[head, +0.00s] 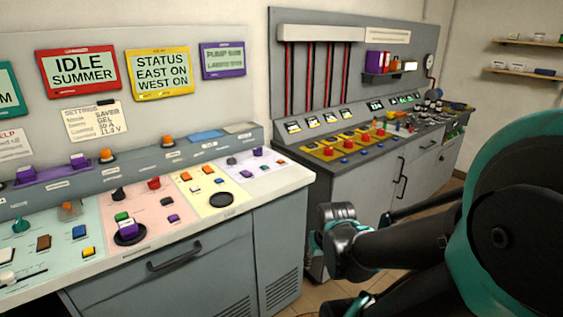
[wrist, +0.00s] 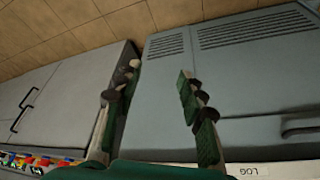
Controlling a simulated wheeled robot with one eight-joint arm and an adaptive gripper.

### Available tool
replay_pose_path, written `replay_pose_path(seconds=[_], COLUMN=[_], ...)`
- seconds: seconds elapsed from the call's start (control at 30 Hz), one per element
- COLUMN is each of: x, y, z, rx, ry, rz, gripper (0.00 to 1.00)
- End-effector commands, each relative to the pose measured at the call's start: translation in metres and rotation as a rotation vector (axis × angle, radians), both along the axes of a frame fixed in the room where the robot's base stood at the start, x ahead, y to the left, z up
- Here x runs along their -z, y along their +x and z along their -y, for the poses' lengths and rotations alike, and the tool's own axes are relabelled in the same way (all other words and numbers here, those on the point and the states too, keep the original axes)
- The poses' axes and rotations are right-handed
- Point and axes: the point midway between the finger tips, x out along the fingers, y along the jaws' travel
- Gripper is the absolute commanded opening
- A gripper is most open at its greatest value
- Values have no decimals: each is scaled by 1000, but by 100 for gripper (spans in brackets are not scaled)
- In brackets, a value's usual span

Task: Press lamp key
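The near console's pale worktop (head: 300,176) carries coloured panels of small keys and knobs. Key labels are too small to read, so I cannot tell which is the lamp key. A purple-framed sign (head: 223,60) above has a blurred line that seems to read lamps. My gripper (wrist: 160,73) is open and empty in the wrist view, facing the grey cabinet front (wrist: 240,80). In the head view my arm stands right of this console, apart from the keys.
A second console (head: 380,150) with red and yellow controls stands behind, across a narrow gap. A drawer handle (head: 174,256) juts from the near console's front. Orange and purple buttons line its raised ledge (head: 130,160). Wall shelves (head: 525,72) are at far right.

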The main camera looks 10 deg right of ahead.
Motion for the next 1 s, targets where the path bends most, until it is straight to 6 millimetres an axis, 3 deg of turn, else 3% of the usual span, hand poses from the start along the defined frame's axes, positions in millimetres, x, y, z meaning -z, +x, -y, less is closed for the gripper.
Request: replay_pose_path(seconds=[0.03,0.33,1.0], x=[0,0,0], y=[0,0,0], z=[0,0,0], rx=[0,0,0], ry=[0,0,0], rz=[0,0,0], gripper=[36,0,0])
